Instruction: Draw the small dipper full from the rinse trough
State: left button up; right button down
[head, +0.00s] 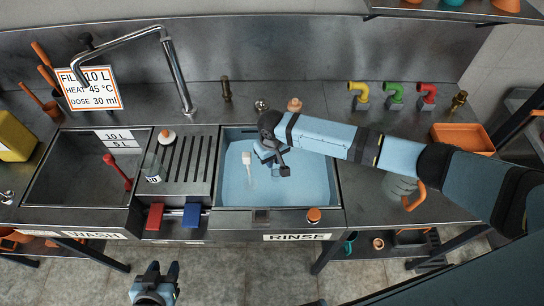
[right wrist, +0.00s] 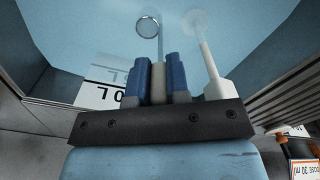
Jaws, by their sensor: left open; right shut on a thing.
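The rinse trough (head: 318,180) holds pale blue water and is labelled RINSE on its front. My right gripper (head: 268,158) is over the trough, pointing down into it. In the right wrist view its blue fingers (right wrist: 158,78) are shut on the grey handle of the small dipper (right wrist: 158,82). A thin rod runs from the handle to a small round cup (right wrist: 147,27) against the blue water. I cannot tell how full the cup is. In the head view the dipper is hidden by my gripper. My left gripper (head: 156,287) is open and empty in front of the counter.
A white long-handled tool (head: 247,160) is in the trough left of my right gripper; it also shows in the wrist view (right wrist: 215,82). The wash basin (head: 60,185) with a red-handled tool and a slotted drainboard (head: 188,165) lie left. A clear jug (head: 398,186) stands right.

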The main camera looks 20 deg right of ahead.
jog(key=shift+f+b, duration=0.35)
jog(key=shift+f, duration=0.7)
jog(key=shift+r, duration=0.1)
dwell(0.9)
jog(key=shift+r+p, duration=2.75)
jog(key=shift+p, duration=0.1)
jog(key=shift+r, duration=1.35)
notch_tip(320, 180, up, 8)
jog(key=shift+r, duration=0.2)
